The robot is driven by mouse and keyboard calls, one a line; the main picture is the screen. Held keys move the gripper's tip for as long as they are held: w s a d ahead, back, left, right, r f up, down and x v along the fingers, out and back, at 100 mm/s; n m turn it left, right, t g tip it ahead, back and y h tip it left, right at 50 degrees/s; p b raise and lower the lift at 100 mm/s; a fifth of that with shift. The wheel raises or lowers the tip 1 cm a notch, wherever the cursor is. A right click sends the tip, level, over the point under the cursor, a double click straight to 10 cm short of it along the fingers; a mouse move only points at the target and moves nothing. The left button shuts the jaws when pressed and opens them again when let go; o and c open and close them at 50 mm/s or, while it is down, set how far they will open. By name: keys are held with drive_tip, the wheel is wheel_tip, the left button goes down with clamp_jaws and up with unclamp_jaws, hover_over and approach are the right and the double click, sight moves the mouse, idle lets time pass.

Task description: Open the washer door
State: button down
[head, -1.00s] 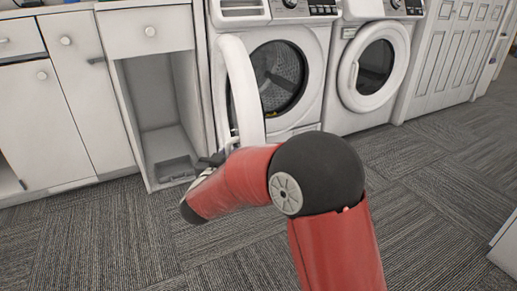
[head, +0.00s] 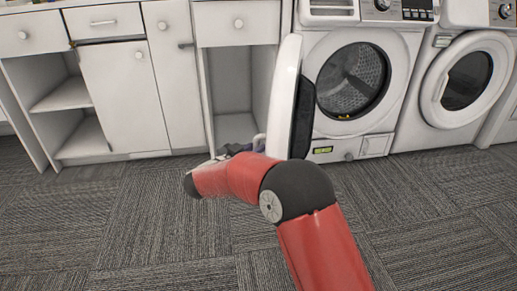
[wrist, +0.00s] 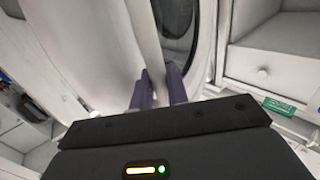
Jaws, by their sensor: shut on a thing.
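The left front-loading washer (head: 400,130) stands with its drum opening (head: 352,80) uncovered. Its white door (head: 284,90) is swung wide out to the left, seen nearly edge-on in the head view, with its dark inner side facing the drum. My gripper (head: 243,149) is low at the door, partly hidden behind my red arm. In the wrist view my gripper (wrist: 158,88) has its purple fingers on either side of the rim of the door (wrist: 146,40), shut on it. The exact contact is hard to see.
A second machine (head: 487,90) with its round door shut stands to the right. White cabinets (head: 130,95) and an open nook (head: 230,90) are at the left, close to the swung door. The grey carpet (head: 120,220) in front is clear.

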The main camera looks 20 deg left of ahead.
drive_tip(key=shift+w+d+r, duration=0.15)
drive_tip(key=shift+w+r, duration=0.05)
drive_tip(key=shift+r, duration=0.05)
drive_tip(key=c, duration=1.5)
unclamp_jaws()
drive_tip(key=shift+o, duration=0.2)
drive_tip(key=shift+f, duration=0.1)
drive_tip(key=shift+s, duration=0.1)
drive_tip(key=shift+s, duration=0.15)
drive_tip(key=v, duration=0.7)
drive_tip(key=shift+s+a, duration=0.2)
drive_tip(key=shift+f, duration=0.1)
